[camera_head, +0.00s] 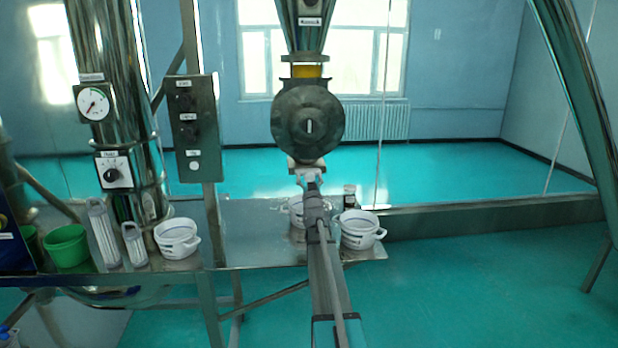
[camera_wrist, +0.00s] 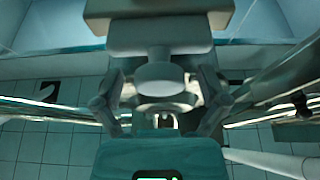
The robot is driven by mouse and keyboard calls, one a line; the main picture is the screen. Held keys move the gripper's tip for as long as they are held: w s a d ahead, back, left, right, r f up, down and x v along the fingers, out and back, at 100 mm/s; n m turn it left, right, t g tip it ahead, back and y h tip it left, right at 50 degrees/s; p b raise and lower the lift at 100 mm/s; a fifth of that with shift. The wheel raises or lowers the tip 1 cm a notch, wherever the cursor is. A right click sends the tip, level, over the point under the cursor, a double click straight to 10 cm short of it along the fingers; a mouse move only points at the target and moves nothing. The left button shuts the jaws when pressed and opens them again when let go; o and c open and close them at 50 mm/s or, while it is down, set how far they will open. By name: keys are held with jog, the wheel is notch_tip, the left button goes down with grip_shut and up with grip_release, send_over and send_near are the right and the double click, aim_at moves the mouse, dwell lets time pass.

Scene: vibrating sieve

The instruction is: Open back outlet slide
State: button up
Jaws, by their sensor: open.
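The outlet's round dark body (camera_head: 308,125) hangs below a yellow band and a steel funnel in the head view. A pale block (camera_head: 306,165) sits under it, and I take it to be the slide's end. My gripper (camera_head: 308,178) is just below this block, at the far end of my outstretched arm. In the wrist view a rounded pale knob (camera_wrist: 160,76) hangs under a wide block (camera_wrist: 158,36). My gripper (camera_wrist: 162,88) is open, with a finger on each side of the knob. Whether the fingers touch it I cannot tell. The slide's opening is hidden.
A steel table (camera_head: 262,250) runs below the outlet. White pots stand on it, one at the right (camera_head: 359,229), one partly behind my arm, one at the left (camera_head: 176,238). A control box (camera_head: 193,130) is on a post at left. A slanted steel pipe (camera_head: 578,85) is at right.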

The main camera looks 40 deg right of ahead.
grip_shut()
jog(key=s+a, duration=0.3)
jog(key=s, duration=0.3)
jog(key=shift+a, duration=0.4)
dwell(0.4)
grip_release()
dwell(0.3)
